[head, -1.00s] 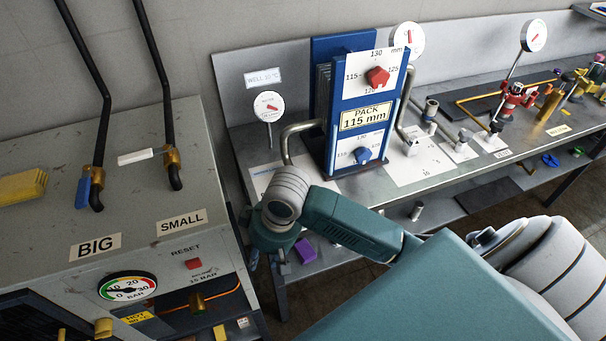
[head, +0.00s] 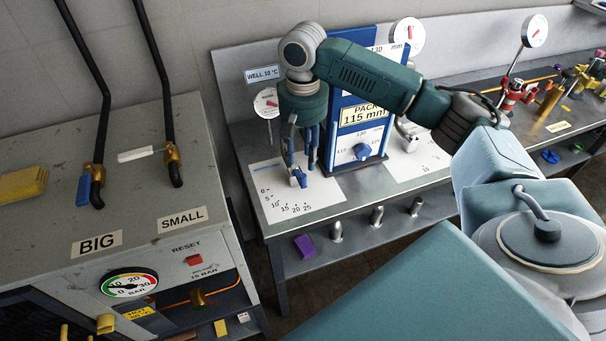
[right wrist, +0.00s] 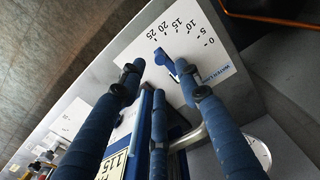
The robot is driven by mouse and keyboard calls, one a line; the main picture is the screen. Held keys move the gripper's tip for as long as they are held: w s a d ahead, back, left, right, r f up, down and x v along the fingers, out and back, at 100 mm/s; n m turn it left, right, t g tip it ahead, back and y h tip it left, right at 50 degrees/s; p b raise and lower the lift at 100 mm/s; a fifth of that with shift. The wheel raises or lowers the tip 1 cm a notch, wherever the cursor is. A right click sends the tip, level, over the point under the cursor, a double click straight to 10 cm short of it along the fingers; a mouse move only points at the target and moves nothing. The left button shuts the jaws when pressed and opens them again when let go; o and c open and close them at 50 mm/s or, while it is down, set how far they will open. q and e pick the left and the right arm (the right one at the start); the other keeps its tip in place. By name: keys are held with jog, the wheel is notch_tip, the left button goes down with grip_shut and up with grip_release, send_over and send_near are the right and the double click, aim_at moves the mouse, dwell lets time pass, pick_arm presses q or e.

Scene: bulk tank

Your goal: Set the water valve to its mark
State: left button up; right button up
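The water valve (head: 298,179) is a small blue lever on a white scale plate (head: 268,186) printed from 0 to 25. The lever also shows in the right wrist view (right wrist: 163,61), beside the numbers; its exact reading is hard to tell. My right gripper (head: 302,168) points down over the plate from above. In the right wrist view its blue fingers (right wrist: 156,75) are spread apart, with the lever near their tips and nothing clearly held. No distinct setting mark can be made out. My left gripper is not in view.
A blue stand (head: 334,128) with a "PACK 115 mm" label rises close right of my gripper. A round dial (head: 267,102) on a stem stands behind. A bent pipe (right wrist: 187,138) runs near my fingers. A grey cabinet (head: 120,190) with hoses stands left.

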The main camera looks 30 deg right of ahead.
aim_at(303, 175)
notch_tip(303, 175, down, 8)
jog(key=shift+f+p, duration=0.25)
jog(key=shift+p, duration=0.5)
grip_shut()
